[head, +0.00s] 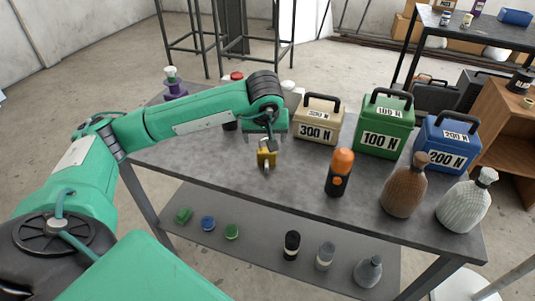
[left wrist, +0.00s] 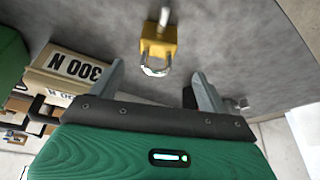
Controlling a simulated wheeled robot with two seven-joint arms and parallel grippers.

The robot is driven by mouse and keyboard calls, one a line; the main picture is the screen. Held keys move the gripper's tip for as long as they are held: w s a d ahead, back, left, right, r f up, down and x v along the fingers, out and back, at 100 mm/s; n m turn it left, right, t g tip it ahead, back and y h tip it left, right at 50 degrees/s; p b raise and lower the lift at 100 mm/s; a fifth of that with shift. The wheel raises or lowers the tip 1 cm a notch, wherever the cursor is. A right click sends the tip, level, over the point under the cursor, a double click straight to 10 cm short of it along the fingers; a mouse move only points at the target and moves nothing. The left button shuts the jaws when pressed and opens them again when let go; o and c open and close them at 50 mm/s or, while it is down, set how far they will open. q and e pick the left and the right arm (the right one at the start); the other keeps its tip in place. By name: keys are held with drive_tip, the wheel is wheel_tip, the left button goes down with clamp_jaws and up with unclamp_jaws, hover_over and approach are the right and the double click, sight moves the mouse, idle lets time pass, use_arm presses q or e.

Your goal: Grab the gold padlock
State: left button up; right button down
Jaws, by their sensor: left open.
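The gold padlock (head: 266,158) is on the grey table, near the middle of its left half, in the head view. In the left wrist view the padlock (left wrist: 158,42) is at top centre, with its silver shackle toward me and a small pale piece at its far end. My left gripper (left wrist: 158,70) is open, its two grey fingers spread to either side of the shackle's line. The padlock body lies beyond the fingertips, and nothing is held. In the head view my left arm hides much of this gripper (head: 268,135). My right gripper is in neither view.
On the table stand a beige 300 N case (head: 318,120), a green 100 N case (head: 383,128), a blue 200 N case (head: 447,143), an orange-capped bottle (head: 340,173), a brown bottle (head: 404,188) and a white bottle (head: 465,203). The front left tabletop is clear.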

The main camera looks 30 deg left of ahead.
sight(267, 150)
use_arm(q)
drive_tip(key=x, duration=0.3)
drive_tip(key=shift+d, duration=0.1)
drive_tip(key=f, duration=0.2)
drive_tip(key=w+f+p, duration=0.1)
drive_tip(key=f, duration=0.1)
drive_tip(key=shift+f+p, duration=0.3)
drive_tip(key=shift+a+f, duration=0.2)
drive_tip(key=shift+f, duration=0.15)
drive_tip(key=c, duration=1.2)
drive_tip(key=shift+w, duration=0.1)
drive_tip(key=shift+c, duration=0.3)
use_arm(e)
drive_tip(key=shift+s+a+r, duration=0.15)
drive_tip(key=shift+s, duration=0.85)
use_arm(q)
drive_tip(key=shift+r, duration=0.15)
